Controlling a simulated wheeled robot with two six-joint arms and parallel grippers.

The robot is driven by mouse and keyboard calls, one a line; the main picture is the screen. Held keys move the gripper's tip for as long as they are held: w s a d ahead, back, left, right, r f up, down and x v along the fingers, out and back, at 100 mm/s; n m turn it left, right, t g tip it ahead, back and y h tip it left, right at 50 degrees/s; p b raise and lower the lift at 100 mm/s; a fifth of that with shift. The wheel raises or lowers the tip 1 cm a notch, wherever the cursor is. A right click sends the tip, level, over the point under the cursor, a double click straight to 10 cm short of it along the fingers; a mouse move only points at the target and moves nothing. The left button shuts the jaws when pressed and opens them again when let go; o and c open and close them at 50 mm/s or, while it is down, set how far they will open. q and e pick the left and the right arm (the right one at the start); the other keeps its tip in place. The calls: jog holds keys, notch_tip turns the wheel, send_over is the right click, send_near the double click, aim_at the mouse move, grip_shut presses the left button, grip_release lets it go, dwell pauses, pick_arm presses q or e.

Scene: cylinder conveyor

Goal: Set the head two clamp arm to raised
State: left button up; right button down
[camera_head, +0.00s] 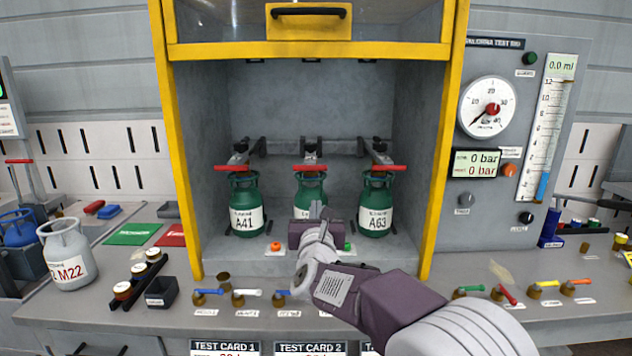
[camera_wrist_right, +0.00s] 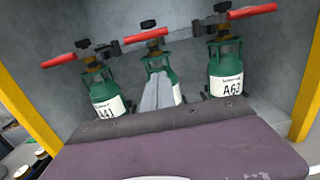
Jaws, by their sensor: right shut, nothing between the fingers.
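Three green gas cylinders stand in a row inside a yellow-framed bay: A41 (camera_head: 246,219) on the left, a middle one (camera_head: 304,212) whose label is partly hidden, and A63 (camera_head: 375,219) on the right. Above the middle cylinder is its red clamp arm (camera_head: 310,168), which also shows in the right wrist view (camera_wrist_right: 142,35). The red arm lies across the cylinder's top, roughly level like its neighbours. My right gripper (camera_head: 317,209) is shut and empty in front of the middle cylinder, below the red arm. In the wrist view its fingertips (camera_wrist_right: 157,84) overlap this cylinder; contact cannot be told. My left gripper is not in view.
Neighbouring red clamp arms (camera_head: 240,168) (camera_head: 381,168) sit close on both sides. The yellow frame (camera_head: 438,150) bounds the bay, with a raised yellow-edged door (camera_head: 308,22) above. Small valves (camera_head: 245,294) line the front bench. A gauge panel (camera_head: 514,130) stands right.

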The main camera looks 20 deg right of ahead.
jog(key=w+d+r+p, duration=0.2)
jog(key=w+r, duration=0.2)
jog(key=w, duration=0.4)
jog(key=shift+d+p, duration=0.15)
jog(key=shift+p, duration=0.2)
jog(key=shift+r, duration=0.15)
jog(key=w+r+g+p, duration=0.2)
jog(key=r+p, duration=0.8)
jog(key=p, duration=0.9)
jog(key=w+d+r+g+y+p, duration=0.1)
jog(key=w+r+g+p, duration=0.1)
jog(key=r+p, duration=0.8)
jog(key=shift+w+d+r+g+p, duration=0.35)
jog(key=shift+w+p, duration=0.35)
jog(key=shift+p, duration=3.75)
